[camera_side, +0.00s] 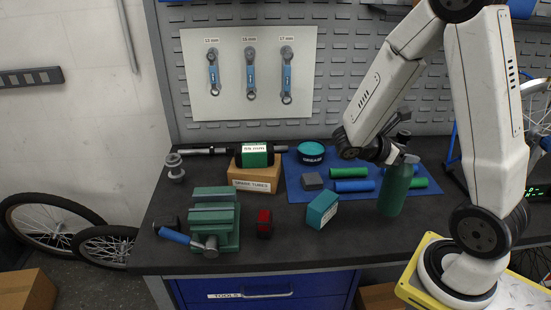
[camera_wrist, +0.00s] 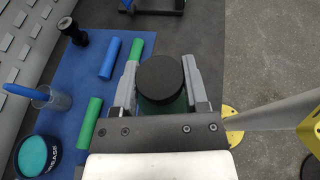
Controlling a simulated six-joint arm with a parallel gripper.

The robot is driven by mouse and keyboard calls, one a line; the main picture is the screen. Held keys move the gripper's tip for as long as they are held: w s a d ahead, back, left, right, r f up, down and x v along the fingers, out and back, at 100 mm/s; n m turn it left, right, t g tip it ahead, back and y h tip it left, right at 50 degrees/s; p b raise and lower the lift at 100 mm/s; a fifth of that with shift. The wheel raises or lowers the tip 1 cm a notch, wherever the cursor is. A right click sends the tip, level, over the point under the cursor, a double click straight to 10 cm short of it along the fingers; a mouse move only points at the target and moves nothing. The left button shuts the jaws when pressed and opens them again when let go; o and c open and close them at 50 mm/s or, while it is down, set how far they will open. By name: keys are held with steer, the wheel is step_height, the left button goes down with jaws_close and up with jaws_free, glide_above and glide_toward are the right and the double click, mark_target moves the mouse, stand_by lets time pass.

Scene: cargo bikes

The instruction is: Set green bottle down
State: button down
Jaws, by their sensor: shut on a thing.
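The green bottle (camera_side: 394,190) stands upright at the right side of the dark workbench, by the front edge of the blue mat. In the side view its base looks at or very near the bench surface; I cannot tell if it touches. My gripper (camera_side: 404,158) is at the bottle's upper part. In the wrist view the bottle's black round cap (camera_wrist: 160,78) sits between the two grey fingers of my gripper (camera_wrist: 162,92), which are shut on it. The bottle's lower body is mostly hidden under the cap there.
Green and blue cylinders lie on the blue mat (camera_side: 295,184) beside the bottle. The bench front between teal box and bottle is clear.

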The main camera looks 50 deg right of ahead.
mark_target(401, 166)
steer(key=shift+f, duration=0.2)
steer(key=shift+f, duration=1.75)
steer(key=shift+c, duration=0.5)
jaws_free()
steer(key=v, duration=1.2)
steer(key=shift+s+a, duration=0.1)
